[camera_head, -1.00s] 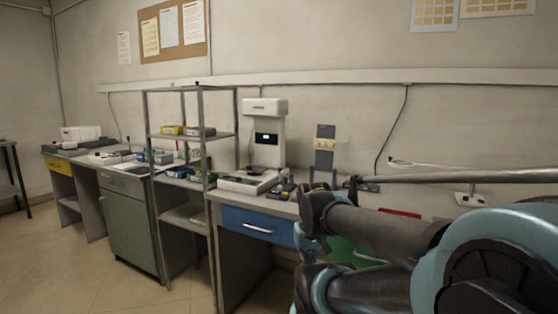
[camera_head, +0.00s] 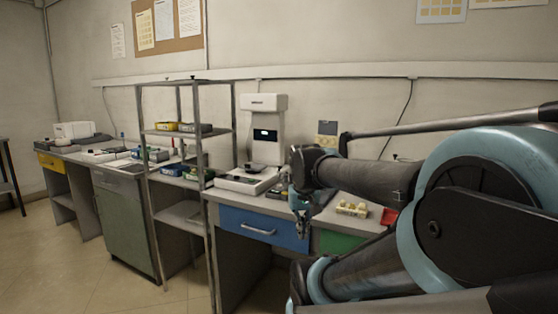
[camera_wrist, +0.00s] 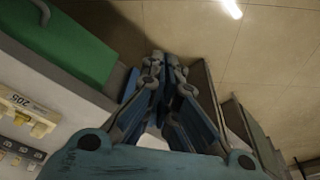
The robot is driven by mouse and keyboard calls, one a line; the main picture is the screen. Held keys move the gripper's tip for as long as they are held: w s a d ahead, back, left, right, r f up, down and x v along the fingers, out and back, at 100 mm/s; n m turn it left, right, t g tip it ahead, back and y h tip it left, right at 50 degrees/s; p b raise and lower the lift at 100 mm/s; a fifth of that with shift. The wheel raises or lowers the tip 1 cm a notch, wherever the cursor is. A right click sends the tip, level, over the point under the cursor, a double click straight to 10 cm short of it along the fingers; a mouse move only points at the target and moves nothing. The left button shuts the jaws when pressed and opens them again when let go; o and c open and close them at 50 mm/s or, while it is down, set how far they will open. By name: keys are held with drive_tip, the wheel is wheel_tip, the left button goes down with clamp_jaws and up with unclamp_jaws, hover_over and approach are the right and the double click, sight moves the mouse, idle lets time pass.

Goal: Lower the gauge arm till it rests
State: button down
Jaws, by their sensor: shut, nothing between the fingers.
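A white bench instrument (camera_head: 265,101) with a dark display and a flat base (camera_head: 238,184) stands on the grey bench above the blue drawer. I cannot tell for certain which part is the gauge arm; no separate arm shows clearly on this instrument. My gripper (camera_head: 301,234) hangs with its fingers pointing down, to the right of the instrument and before the bench front. In the wrist view my gripper (camera_wrist: 166,62) has its fingers together and empty. My arm hides part of the bench to the right.
An open metal shelf (camera_head: 205,150) stands left of the instrument. The blue drawer (camera_head: 240,228) and green drawer (camera_head: 345,243) are shut below. Cream blocks (camera_head: 352,208) and a red item (camera_head: 389,216) lie on the bench at right. Floor (camera_head: 105,290) at the front left is clear.

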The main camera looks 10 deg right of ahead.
drive_tip(key=w+a+r+m+h, duration=0.1)
drive_tip(key=w+r+m, duration=0.1)
drive_tip(key=w+r, duration=0.9)
drive_tip(key=w+a+r+m+t+h, duration=0.15)
drive_tip(key=w+r, duration=0.45)
drive_tip(key=w, duration=0.8)
drive_tip(key=w+r+m+g, duration=0.1)
drive_tip(key=w+r+m, duration=0.2)
drive_tip(key=w+r, duration=0.8)
drive_tip(key=shift+n+t, duration=0.25)
drive_tip(key=shift+s+a+f+x, duration=0.15)
drive_tip(key=shift+s+a+x, duration=0.15)
drive_tip(key=shift+x, duration=2.2)
drive_tip(key=shift+s+a+f+x, duration=0.15)
drive_tip(key=shift+a+x, duration=0.2)
drive_tip(key=shift+x, duration=2.15)
drive_tip(key=shift+s+a+f+x, duration=0.25)
drive_tip(key=shift+a+x, duration=0.1)
drive_tip(key=shift+x, duration=2.2)
drive_tip(key=shift+r, duration=0.1)
